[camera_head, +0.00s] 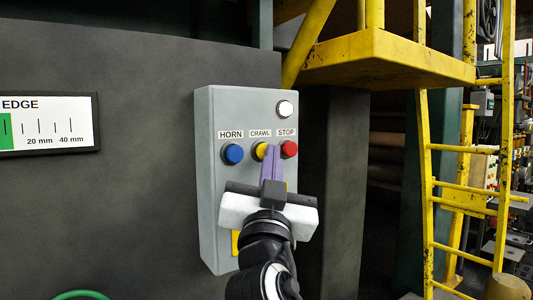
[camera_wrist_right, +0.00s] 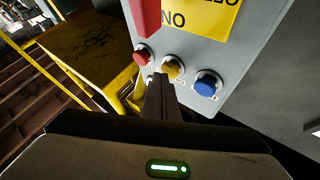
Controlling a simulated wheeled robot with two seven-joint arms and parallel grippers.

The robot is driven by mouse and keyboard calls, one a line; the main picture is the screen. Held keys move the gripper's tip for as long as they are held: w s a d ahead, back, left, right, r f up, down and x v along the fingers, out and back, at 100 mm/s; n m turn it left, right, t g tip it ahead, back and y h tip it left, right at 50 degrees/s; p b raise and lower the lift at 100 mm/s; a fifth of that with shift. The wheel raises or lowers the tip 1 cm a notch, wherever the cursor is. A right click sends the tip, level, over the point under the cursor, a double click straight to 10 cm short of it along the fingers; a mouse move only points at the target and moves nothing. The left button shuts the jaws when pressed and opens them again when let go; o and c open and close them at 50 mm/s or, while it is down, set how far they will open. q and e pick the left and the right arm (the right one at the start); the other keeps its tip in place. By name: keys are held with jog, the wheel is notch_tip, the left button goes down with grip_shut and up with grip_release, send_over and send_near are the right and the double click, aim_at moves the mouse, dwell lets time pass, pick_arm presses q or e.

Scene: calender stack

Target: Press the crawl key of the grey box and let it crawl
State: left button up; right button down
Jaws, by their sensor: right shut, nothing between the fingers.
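The grey box (camera_head: 207,150) is mounted upright on a dark wall. It carries a blue HORN key (camera_head: 232,153), a yellow CRAWL key (camera_head: 260,150) and a red STOP key (camera_head: 289,149) in a row, with a white round lamp (camera_head: 285,109) above. My right gripper (camera_head: 271,151) is shut and empty, its fingertips at the crawl key and partly covering it. In the wrist view, turned over, the finger tips (camera_wrist_right: 159,80) are just beside the yellow key (camera_wrist_right: 172,69). I cannot tell whether they touch it. My left gripper is not in view.
A gauge sign (camera_head: 50,122) marked EDGE is on the wall at left. A yellow platform (camera_head: 385,60) and ladder (camera_head: 425,190) stand at right. A yellow label (camera_wrist_right: 205,15) and a red part (camera_wrist_right: 146,18) are on the box's lower face. A green curved rim (camera_head: 80,294) shows at bottom left.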

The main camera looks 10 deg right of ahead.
jog(key=shift+w+a, duration=0.1)
jog(key=shift+w, duration=0.15)
jog(key=shift+s, duration=0.15)
dwell(0.4)
jog(key=shift+s+d, duration=0.35)
jog(key=shift+s, duration=0.35)
jog(key=shift+s+d, duration=0.3)
jog(key=shift+s, duration=0.5)
jog(key=shift+s+d, duration=0.25)
jog(key=shift+s, duration=0.55)
jog(key=shift+s+d, duration=0.3)
jog(key=shift+s, duration=0.5)
